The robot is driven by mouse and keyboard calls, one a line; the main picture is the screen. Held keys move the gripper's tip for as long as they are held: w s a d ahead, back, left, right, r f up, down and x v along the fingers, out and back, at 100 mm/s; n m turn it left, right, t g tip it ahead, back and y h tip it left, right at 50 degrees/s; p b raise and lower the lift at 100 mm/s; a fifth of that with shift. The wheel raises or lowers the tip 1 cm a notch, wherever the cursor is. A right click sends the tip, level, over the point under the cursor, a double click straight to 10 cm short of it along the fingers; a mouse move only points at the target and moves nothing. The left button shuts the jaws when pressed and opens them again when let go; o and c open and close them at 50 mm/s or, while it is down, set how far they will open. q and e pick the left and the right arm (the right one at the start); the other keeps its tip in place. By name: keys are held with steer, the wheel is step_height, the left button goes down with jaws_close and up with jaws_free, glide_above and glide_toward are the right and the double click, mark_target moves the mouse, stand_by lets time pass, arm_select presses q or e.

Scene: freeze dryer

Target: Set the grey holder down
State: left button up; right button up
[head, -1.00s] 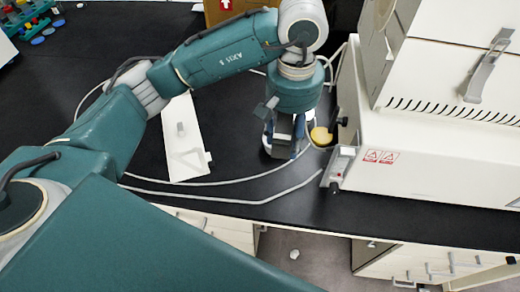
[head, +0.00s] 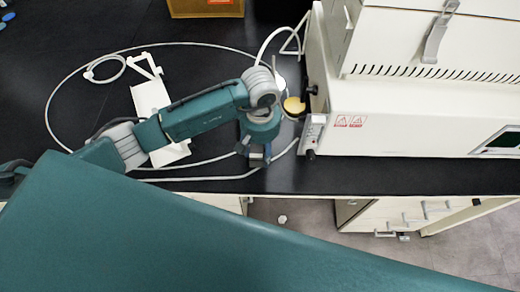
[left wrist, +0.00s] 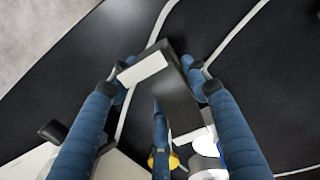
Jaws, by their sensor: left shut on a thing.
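The grey holder (left wrist: 180,98) is a dark, box-like piece with a pale rectangular face in the left wrist view. My left gripper (left wrist: 160,74) has its blue fingers closed around it. In the head view, my left gripper (head: 256,158) points down over the black bench, near its front edge and left of the white machine. The wrist and fingers hide the holder there. I cannot tell whether its underside touches the bench. My right gripper is not in view.
The white freeze dryer (head: 415,118) stands at the right, with a round yellow part (head: 294,106) at its left side. A white cable (head: 75,75) loops over the black bench (head: 370,176). A white panel (head: 150,96) lies partly under my arm. The floor (head: 290,232) shows beyond the front edge.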

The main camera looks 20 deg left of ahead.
mark_target(260, 149)
arm_select(q)
steer(key=shift+f, duration=0.35)
steer(key=shift+f+b, duration=0.3)
steer(key=o, duration=1.3)
steer(key=shift+r, duration=0.1)
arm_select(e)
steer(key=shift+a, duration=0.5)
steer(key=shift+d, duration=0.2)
arm_select(q)
steer(key=shift+r+p, duration=0.3)
steer(key=shift+p, duration=0.15)
step_height(260, 149, up, 10)
steer(key=b, duration=0.4)
steer(key=shift+w+r, duration=0.1)
steer(key=shift+r, duration=0.75)
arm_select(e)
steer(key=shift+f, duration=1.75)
